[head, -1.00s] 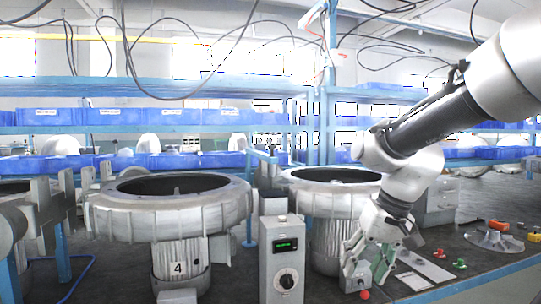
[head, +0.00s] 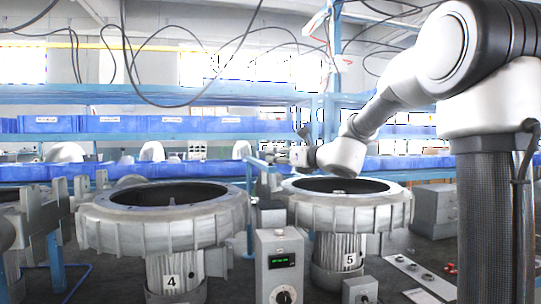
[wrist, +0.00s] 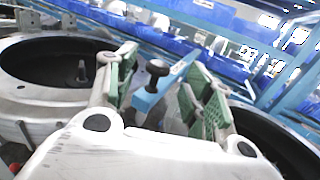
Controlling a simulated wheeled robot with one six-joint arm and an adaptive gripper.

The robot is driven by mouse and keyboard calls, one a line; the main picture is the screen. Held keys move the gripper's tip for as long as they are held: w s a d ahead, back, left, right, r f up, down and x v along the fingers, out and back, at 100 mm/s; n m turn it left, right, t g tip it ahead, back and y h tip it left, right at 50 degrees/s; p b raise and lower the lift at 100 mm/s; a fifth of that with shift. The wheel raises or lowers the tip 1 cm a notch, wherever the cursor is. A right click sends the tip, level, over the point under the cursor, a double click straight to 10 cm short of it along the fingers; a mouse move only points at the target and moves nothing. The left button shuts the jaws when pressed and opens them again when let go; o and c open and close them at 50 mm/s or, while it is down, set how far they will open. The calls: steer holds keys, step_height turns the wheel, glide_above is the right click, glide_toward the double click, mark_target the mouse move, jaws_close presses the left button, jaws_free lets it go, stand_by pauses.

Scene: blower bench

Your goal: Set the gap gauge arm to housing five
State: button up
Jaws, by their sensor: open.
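Housing five (head: 397,215) is the round grey casing right of centre, its number on the motor below. Housing four (head: 130,235) stands to its left. A blue gauge arm on a post (head: 250,205) stands between the housings. In the wrist view the blue arm (wrist: 146,101) carries a black knob (wrist: 157,68). My gripper (wrist: 162,85) is open, its green-padded fingers on either side of the knob with visible space around it. In the head view my gripper (head: 300,156) is small, above housing five's left back rim.
A grey control box (head: 280,270) with a green display and dial stands in front between the housings. Blue bins on shelves (head: 150,125) line the back. A panel with knobs (head: 420,272) lies on the bench at right. Dark housing openings flank my gripper in the wrist view.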

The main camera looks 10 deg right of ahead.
steer(key=x, duration=0.5)
steer(key=shift+w+a, duration=0.1)
steer(key=shift+w, duration=0.05)
steer(key=shift+c, duration=0.2)
jaws_close()
